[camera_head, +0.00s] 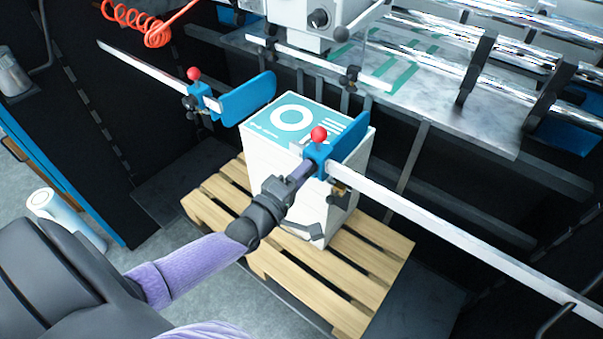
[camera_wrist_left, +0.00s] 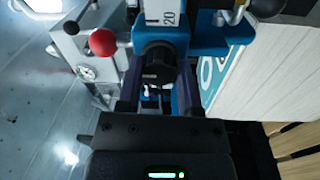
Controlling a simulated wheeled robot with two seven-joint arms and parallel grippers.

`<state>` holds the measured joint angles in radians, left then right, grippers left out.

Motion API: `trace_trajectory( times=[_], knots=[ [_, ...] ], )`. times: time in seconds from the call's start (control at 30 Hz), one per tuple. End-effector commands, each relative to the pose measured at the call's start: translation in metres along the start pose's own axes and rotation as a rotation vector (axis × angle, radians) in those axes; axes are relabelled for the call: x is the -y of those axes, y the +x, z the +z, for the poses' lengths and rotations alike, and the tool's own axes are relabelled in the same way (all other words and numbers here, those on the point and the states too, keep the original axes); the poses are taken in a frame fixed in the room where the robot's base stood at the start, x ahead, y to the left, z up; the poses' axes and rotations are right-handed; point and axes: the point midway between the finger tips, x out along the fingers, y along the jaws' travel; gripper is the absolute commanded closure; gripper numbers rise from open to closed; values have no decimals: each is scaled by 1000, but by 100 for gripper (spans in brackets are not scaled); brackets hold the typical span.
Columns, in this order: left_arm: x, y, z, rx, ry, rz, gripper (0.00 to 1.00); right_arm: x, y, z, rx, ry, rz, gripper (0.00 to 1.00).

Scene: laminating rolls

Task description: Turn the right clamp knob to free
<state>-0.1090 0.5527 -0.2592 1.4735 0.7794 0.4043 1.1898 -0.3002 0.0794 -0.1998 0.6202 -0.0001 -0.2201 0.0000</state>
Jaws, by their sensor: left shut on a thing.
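The right clamp (camera_head: 318,153) is a blue block with a red ball handle (camera_head: 319,133) on a pale rail, at the corner of a stack of printed sheets (camera_head: 262,158). My left gripper (camera_head: 304,170) reaches it from the lower left. In the left wrist view, its two fingers stand either side of the black clamp knob (camera_wrist_left: 158,62), shut on it. The red ball also shows there (camera_wrist_left: 102,42), left of the fingers. The knob is hidden behind the gripper in the head view. My right gripper is not in view.
The stack stands on a wooden pallet (camera_head: 383,250). A second blue clamp (camera_head: 207,99) with a red ball sits on the rail to the left, with a blue side plate (camera_head: 249,97). A metal machine table (camera_head: 405,84) with rollers lies behind. A white cylinder (camera_head: 62,216) is at left.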

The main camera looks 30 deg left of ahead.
Motion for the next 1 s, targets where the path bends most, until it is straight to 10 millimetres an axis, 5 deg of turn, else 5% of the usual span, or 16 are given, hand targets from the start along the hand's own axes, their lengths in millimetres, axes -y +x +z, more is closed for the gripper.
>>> trace_trajectory(
  times=[0.23, 0.27, 0.4, 0.73, 1.0],
  knots=[
    [0, 0, 0, 0, -1, -1, 100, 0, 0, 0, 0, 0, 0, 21],
    [0, 0, 0, 0, -1, -1, 48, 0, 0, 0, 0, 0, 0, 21],
    [0, 0, 0, 0, -1, 0, 19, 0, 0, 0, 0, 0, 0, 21],
    [0, -4, 0, 0, 0, -2, 19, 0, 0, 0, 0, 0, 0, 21],
    [2, -64, 0, 2, 0, -6, 19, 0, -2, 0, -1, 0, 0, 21]
  ],
)
